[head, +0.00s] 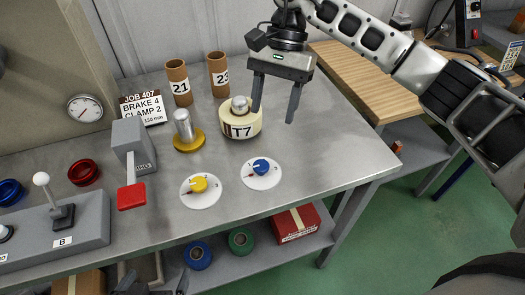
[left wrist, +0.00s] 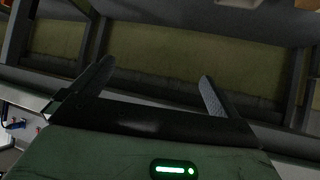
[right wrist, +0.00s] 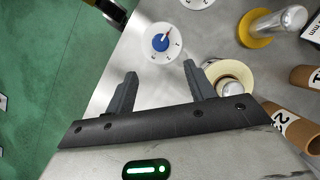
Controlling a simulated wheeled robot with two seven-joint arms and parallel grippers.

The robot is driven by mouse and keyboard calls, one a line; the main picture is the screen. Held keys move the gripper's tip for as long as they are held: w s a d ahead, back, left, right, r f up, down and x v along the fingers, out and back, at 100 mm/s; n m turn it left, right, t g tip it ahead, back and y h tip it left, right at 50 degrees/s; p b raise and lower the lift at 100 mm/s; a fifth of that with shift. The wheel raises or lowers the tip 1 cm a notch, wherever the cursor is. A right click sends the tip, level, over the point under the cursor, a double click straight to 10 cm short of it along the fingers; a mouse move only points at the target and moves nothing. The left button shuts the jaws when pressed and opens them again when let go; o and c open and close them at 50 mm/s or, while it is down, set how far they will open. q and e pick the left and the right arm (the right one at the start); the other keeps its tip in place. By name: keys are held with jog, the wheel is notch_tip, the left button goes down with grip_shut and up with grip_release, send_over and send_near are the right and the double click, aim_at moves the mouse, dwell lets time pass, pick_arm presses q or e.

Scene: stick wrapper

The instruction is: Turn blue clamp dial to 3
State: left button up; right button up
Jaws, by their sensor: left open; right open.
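The blue clamp dial (head: 261,166) is a blue knob on a white round plate near the table's front edge. It also shows in the right wrist view (right wrist: 160,42), where its red pointer points up and to the right; the numbers are too small to read surely. My right gripper (head: 273,115) is open and empty, pointing down above the table behind the dial. In the right wrist view its fingers (right wrist: 160,70) are apart, with the dial beyond the gap. My left gripper (left wrist: 152,74) is open and empty, facing a shelf structure.
A yellow dial (head: 199,184) sits left of the blue one.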

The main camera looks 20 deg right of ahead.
aim_at(262, 164)
jog(key=p+x, duration=0.2)
jog(key=x, duration=0.9)
jog(key=shift+s+a+f, duration=0.15)
jog(key=shift+a+f, duration=0.05)
jog(key=shift+f, duration=0.15)
jog(key=shift+c, duration=0.3)
jog(key=c, duration=0.9)
